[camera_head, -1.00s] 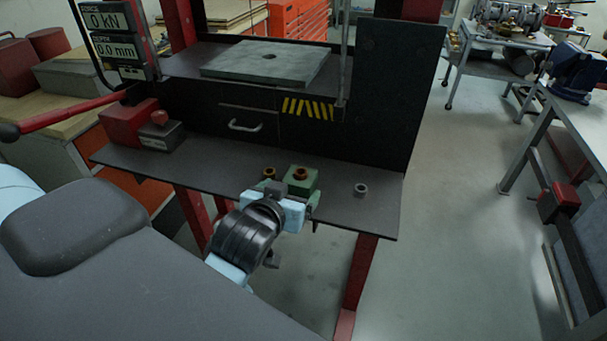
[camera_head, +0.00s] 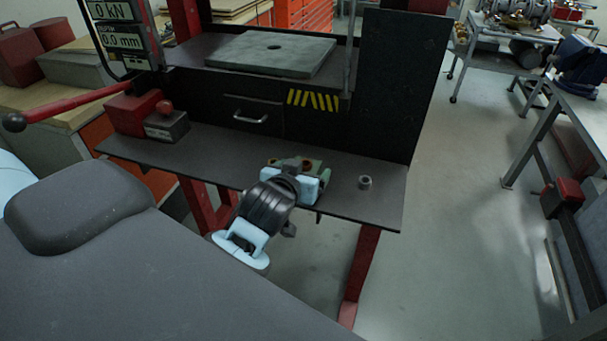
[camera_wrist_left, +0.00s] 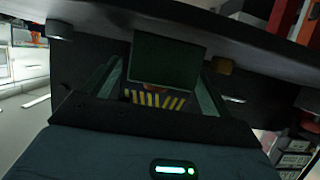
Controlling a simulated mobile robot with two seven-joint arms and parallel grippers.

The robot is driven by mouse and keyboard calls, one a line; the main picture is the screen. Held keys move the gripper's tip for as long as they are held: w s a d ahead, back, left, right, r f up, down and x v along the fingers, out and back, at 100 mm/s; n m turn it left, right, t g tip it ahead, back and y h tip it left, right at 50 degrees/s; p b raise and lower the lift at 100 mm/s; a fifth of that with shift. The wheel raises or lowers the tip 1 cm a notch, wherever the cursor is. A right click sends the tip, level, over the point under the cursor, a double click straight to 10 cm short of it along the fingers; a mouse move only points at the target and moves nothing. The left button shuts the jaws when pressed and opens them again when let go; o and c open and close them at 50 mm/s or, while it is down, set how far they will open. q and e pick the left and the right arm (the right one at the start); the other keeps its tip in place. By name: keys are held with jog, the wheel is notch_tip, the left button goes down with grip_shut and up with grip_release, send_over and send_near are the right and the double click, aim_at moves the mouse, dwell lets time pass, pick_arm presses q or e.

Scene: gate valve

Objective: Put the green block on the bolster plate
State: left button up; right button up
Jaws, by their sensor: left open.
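The green block (camera_head: 319,168) sits on the dark lower shelf of the press, with a brass ring (camera_head: 307,162) on top. My left gripper (camera_head: 303,176) is at the block and hides much of it in the head view. In the left wrist view the green block (camera_wrist_left: 166,60) shows between the two spread, empty fingers (camera_wrist_left: 160,88); no grip on it shows. How deep it lies between them I cannot tell. The bolster plate (camera_head: 300,58) is a flat grey slab with a central hole, on the upper bed, with nothing on it. My right gripper is not in view.
A grey nut-like ring (camera_head: 365,182) stands right of the block on the shelf (camera_head: 225,157). A brass piece (camera_wrist_left: 222,65) is beside the block. A red-and-grey unit (camera_head: 166,124) with a long red lever stands at left. Press uprights flank the bolster plate.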

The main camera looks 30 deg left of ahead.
pick_arm(q)
jog(key=shift+x, duration=0.9)
jog(key=c, duration=1.8)
jog(key=shift+r, duration=0.2)
grip_shut()
